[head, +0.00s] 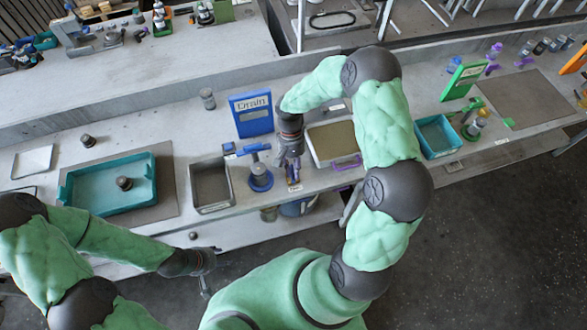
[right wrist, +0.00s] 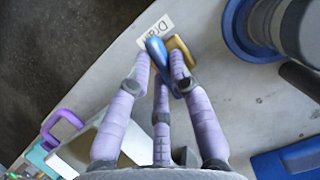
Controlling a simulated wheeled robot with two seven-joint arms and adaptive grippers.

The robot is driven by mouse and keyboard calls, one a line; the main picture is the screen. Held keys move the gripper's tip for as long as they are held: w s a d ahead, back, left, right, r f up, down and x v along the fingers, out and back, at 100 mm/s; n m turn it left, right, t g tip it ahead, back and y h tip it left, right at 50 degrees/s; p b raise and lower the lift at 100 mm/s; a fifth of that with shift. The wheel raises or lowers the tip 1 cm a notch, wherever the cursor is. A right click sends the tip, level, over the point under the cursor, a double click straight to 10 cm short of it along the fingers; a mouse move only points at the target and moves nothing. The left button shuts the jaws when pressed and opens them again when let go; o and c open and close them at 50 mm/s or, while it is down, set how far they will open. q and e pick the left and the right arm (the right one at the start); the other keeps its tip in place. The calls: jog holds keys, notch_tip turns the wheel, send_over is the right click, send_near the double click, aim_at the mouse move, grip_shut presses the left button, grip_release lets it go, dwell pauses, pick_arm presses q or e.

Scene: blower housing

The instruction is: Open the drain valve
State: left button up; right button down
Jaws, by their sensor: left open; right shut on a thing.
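The drain valve shows in the right wrist view as a brass body (right wrist: 184,48) with a blue lever (right wrist: 157,50), beside a white "Drain" label (right wrist: 153,32) at the bench edge. My right gripper (right wrist: 165,65) is shut on the blue lever, its purple fingers around it. In the head view, my right gripper (head: 292,170) points down at the bench's front edge and hides most of the valve. My left gripper (head: 204,285) is open and empty in front of the bench, low and to the left.
A blue "Drain" sign (head: 251,114) stands behind the valve. A blue-based fixture (head: 260,178) and a grey bin (head: 211,186) are to its left. A framed tray (head: 332,145) with a purple handle (head: 346,164) is to its right. A teal tray (head: 85,195) lies far left.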

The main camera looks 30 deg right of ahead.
jog(key=c, duration=1.1)
grip_release()
jog(key=v, duration=1.2)
